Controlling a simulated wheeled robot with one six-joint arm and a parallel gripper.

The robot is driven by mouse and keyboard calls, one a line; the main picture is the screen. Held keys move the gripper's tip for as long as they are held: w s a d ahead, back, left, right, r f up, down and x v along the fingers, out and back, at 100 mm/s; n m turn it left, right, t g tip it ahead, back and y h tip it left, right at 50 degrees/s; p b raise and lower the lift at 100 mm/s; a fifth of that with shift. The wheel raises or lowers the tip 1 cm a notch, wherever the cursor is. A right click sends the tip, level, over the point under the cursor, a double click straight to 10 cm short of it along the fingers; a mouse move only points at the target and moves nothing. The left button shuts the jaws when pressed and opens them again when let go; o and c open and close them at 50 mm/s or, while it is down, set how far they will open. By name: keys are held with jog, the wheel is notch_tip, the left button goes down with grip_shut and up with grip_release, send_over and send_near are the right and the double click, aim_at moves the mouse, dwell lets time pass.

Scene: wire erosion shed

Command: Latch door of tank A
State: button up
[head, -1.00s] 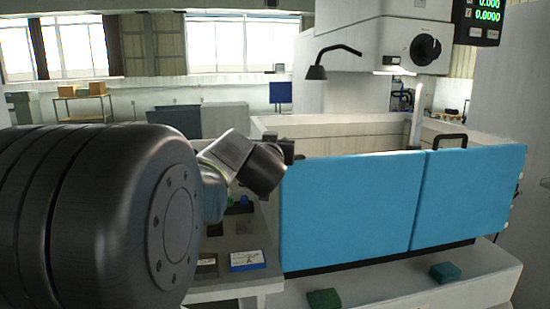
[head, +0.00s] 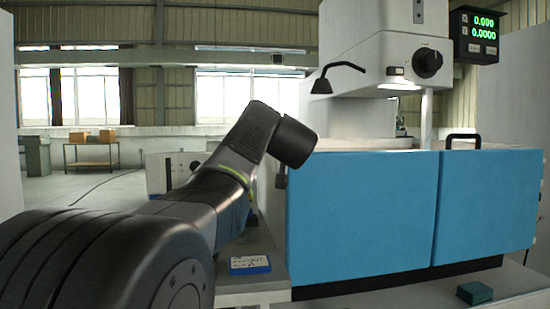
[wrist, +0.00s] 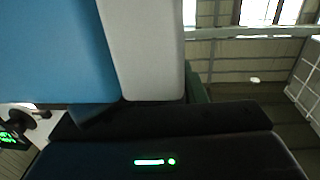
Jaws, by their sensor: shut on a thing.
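The tank's blue front door (head: 360,215) stands upright and looks closed against the tank, with a second blue panel (head: 485,205) to its right. In the wrist view the blue door (wrist: 50,50) fills the upper left, beside a pale grey panel (wrist: 142,50). My gripper (head: 281,179) is at the door's left edge, mostly hidden behind my wrist. In the wrist view its dark body (wrist: 160,120) spans the bottom. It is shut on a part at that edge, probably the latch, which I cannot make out.
A black handle (head: 463,142) stands above the right panel. A lamp (head: 322,84) and the machine head (head: 400,45) overhang the tank. A teal block (head: 475,293) lies on the front ledge. Open floor and a small table (head: 92,155) are at the back left.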

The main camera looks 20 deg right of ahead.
jog(key=shift+f+n+y+b, duration=0.55)
jog(key=shift+y+b, duration=0.35)
jog(key=shift+b, duration=0.55)
jog(key=shift+a+n+y+b, duration=0.1)
jog(key=shift+n+y+b, duration=0.5)
jog(key=shift+y, duration=0.1)
jog(key=shift+r+n+t+y+b, duration=0.1)
jog(key=shift+n+t+y+b, duration=0.25)
jog(key=shift+y, duration=0.35)
jog(key=shift+s+a+r+n+y, duration=0.1)
jog(key=shift+a+n+y, duration=0.1)
jog(key=shift+n+y, duration=0.8)
jog(key=shift+a+r+n+y, duration=0.15)
jog(key=shift+n+y, duration=0.35)
jog(key=shift+y, duration=0.9)
jog(key=shift+f, duration=0.1)
jog(key=o, duration=1)
jog(key=shift+s, duration=0.1)
